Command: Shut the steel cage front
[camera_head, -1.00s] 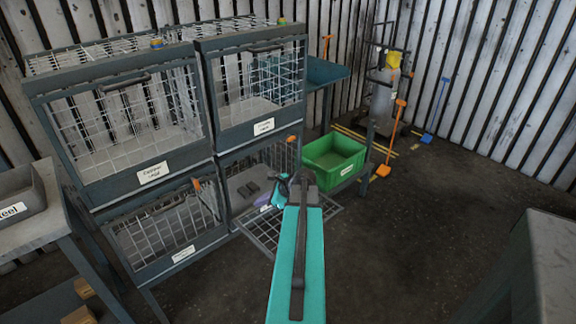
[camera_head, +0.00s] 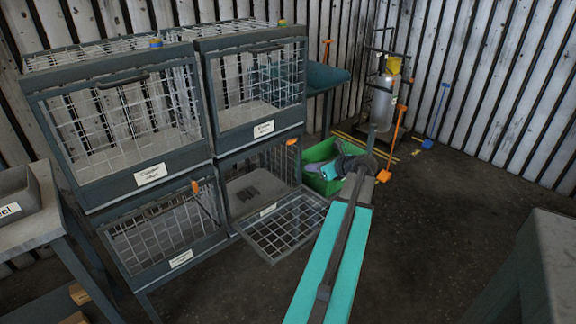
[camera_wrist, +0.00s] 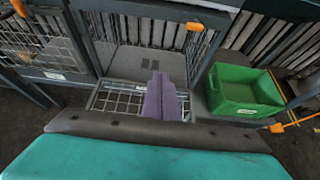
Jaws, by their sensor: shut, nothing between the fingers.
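The lower right cage (camera_head: 251,190) stands open, its wire front (camera_head: 287,224) folded down and sticking out towards me. The label on this front is too small to read. The open front also shows in the wrist view (camera_wrist: 116,101), partly hidden by my gripper. A flat dark item (camera_head: 252,192) lies inside the cage. My gripper (camera_head: 321,167) is shut and empty, right of the lowered front and in front of the green bin. Its purple fingers (camera_wrist: 160,97) appear over the front in the wrist view, with no contact clearly visible.
The green bin (camera_wrist: 241,91) stands right of the cage. Closed cages are above (camera_head: 252,82) and left (camera_head: 170,225). Orange latches (camera_head: 292,142) sit on the frames. A bench with a grey tray (camera_head: 18,193) is at far left. The floor at centre right is clear.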

